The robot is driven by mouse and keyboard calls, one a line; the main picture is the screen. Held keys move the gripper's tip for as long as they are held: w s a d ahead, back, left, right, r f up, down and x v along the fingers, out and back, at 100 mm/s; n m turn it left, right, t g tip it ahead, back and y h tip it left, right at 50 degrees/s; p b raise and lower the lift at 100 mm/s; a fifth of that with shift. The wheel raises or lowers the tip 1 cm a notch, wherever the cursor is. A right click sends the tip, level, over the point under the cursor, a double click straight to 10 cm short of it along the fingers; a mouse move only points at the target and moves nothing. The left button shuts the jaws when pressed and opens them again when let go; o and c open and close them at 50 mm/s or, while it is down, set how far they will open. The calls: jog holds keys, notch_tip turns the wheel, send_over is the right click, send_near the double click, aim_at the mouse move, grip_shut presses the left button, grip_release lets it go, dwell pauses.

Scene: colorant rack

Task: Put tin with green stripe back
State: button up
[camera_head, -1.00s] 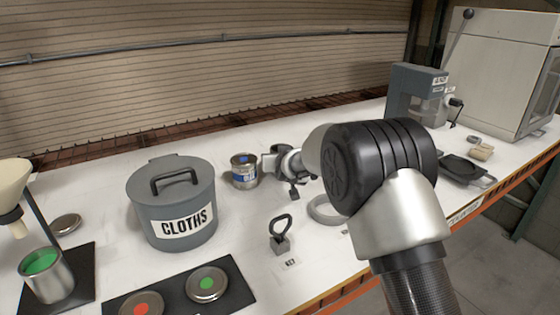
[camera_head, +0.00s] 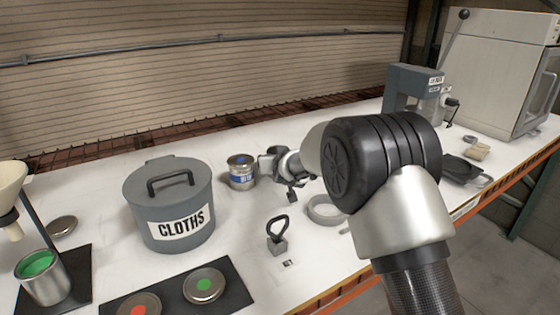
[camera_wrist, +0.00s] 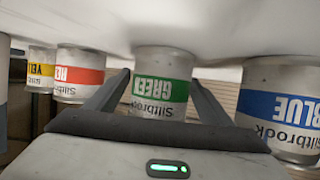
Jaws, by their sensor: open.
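The tin with the green stripe (camera_wrist: 160,90) shows upside down in the wrist view, standing on the white surface. My gripper (camera_wrist: 161,78) is open, with one finger on each side of this tin; I cannot tell whether either touches it.
In the wrist view the blue-striped tin (camera_wrist: 282,110) stands close on the right; red (camera_wrist: 80,75) and yellow (camera_wrist: 41,70) tins stand left. The head view shows a cloths bin (camera_head: 172,205), a handled key block (camera_head: 278,236), a grey ring (camera_head: 325,211) and an open green can (camera_head: 42,278).

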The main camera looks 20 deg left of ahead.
jog(key=v, duration=1)
jog(key=shift+s+d+r+p, duration=0.1)
jog(key=shift+s+d+p, duration=0.1)
jog(key=shift+s+p, duration=0.15)
jog(key=s+d+r+m+g+h, duration=0.1)
jog(key=s+d+r, duration=0.25)
jog(key=d, duration=0.35)
jog(key=s+d+r+g+h, duration=0.1)
jog(key=s+d+r, duration=0.25)
jog(key=d, duration=0.35)
jog(key=s+d+r+m+g+h, duration=0.1)
jog(key=s+d+r, duration=0.1)
jog(key=s+d, duration=0.35)
jog(key=s+d+f+m+g+h, duration=0.2)
jog(key=s+d+m+g+h, duration=0.1)
jog(key=s+d, duration=1.5)
jog(key=s, duration=0.4)
jog(key=shift+s+f, duration=0.25)
jog(key=shift+f, duration=0.05)
